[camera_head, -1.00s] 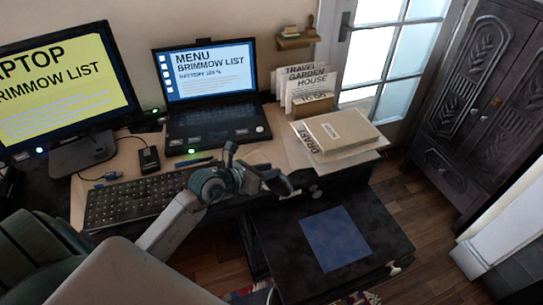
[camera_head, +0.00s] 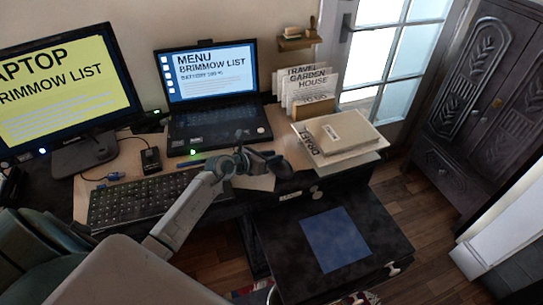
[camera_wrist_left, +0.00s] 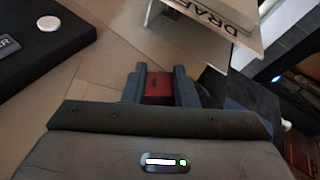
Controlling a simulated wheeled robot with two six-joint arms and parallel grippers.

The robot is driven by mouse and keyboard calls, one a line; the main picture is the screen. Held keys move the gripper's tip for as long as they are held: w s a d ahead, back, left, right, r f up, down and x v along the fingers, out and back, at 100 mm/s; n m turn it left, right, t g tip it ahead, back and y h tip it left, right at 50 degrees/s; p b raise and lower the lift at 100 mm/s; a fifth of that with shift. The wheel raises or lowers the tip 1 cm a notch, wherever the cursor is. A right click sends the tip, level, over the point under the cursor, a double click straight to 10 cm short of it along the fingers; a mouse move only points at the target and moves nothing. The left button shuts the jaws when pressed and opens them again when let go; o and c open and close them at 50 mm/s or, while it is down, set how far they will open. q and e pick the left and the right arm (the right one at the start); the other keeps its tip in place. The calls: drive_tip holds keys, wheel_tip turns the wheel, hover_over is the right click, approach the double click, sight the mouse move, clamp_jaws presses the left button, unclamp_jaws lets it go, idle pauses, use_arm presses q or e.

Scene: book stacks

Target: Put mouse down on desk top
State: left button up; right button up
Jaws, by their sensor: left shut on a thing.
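My left gripper (camera_head: 248,160) is over the front right part of the desk top (camera_head: 126,160), in front of the laptop. It is shut on a dark rounded mouse (camera_head: 272,166), which shows at the gripper's right side in the head view. In the left wrist view the two fingers (camera_wrist_left: 158,84) are close together with a red piece between them, and bare wooden desk top (camera_wrist_left: 112,58) lies beyond. Most of the mouse is hidden there by the gripper. I cannot tell whether the mouse touches the desk. My right gripper is not in view.
The laptop (camera_head: 215,126), keyboard (camera_head: 135,200) and monitor (camera_head: 60,90) fill the desk's left and middle. A stack of books (camera_head: 340,135) and upright papers (camera_head: 300,85) stand at the right.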

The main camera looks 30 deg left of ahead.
use_arm(q)
drive_tip(key=shift+f, duration=0.15)
drive_tip(key=o, duration=1)
drive_tip(key=shift+o, duration=0.2)
drive_tip(key=shift+r, duration=0.2)
drive_tip(key=shift+s+a, duration=0.2)
drive_tip(key=shift+s, duration=0.1)
drive_tip(key=v, duration=1.1)
drive_tip(key=shift+s+r+b, duration=0.1)
drive_tip(key=shift+r+b, duration=0.05)
drive_tip(key=shift+b, duration=0.25)
